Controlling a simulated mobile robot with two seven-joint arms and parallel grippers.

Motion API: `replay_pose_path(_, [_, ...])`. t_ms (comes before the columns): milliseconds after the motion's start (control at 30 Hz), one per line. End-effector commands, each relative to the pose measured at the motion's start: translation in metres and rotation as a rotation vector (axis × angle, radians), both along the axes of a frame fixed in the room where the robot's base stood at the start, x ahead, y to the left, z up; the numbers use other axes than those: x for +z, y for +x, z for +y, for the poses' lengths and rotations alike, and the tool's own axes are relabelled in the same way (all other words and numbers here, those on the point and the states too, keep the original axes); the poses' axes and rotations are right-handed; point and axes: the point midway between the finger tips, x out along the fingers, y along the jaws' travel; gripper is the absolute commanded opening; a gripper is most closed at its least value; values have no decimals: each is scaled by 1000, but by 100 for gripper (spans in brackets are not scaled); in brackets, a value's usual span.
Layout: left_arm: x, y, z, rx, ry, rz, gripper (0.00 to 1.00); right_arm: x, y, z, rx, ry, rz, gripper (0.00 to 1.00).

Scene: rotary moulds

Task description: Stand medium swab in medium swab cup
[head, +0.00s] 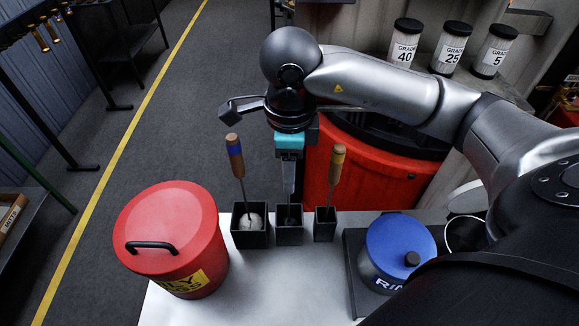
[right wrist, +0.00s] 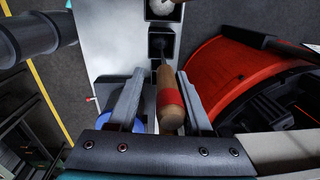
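The medium swab (right wrist: 171,101), with a wooden handle and red band, stands between my right gripper's fingers in the right wrist view. Its thin shaft runs to the middle dark square cup (right wrist: 161,44), which I take as the medium swab cup; it also shows in the head view (head: 289,234). The tip is hidden. My right gripper (right wrist: 161,75) is apart around the handle, with a clear gap on the left and little on the right. In the head view the right gripper (head: 289,178) points down above the middle cup and hides the handle. My left gripper is out of view.
A blue-banded swab (head: 235,157) stands in the left cup (head: 250,240) with a pale ball. A yellow-banded swab (head: 337,163) stands in the right cup (head: 325,229). A red lidded can (head: 172,232) and blue-lidded pot (head: 399,245) flank them. A red bin (head: 376,165) is behind.

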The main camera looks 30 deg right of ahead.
Motion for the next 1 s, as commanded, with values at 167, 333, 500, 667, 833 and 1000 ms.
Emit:
replay_pose_path(167, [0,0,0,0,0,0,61,0,0,0,0,0,0,62])
replay_pose_path(333, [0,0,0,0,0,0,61,0,0,0,0,0,1,62])
replay_pose_path(500, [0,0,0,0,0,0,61,13,0,1,-1,1,-3,62])
replay_pose_path(667, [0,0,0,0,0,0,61,43,-1,2,0,2,-7,62])
replay_pose_path(833, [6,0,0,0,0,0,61,74,-3,2,0,-1,-5,62])
replay_pose_path(1000, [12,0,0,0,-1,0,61,99,-4,2,0,-1,-5,62])
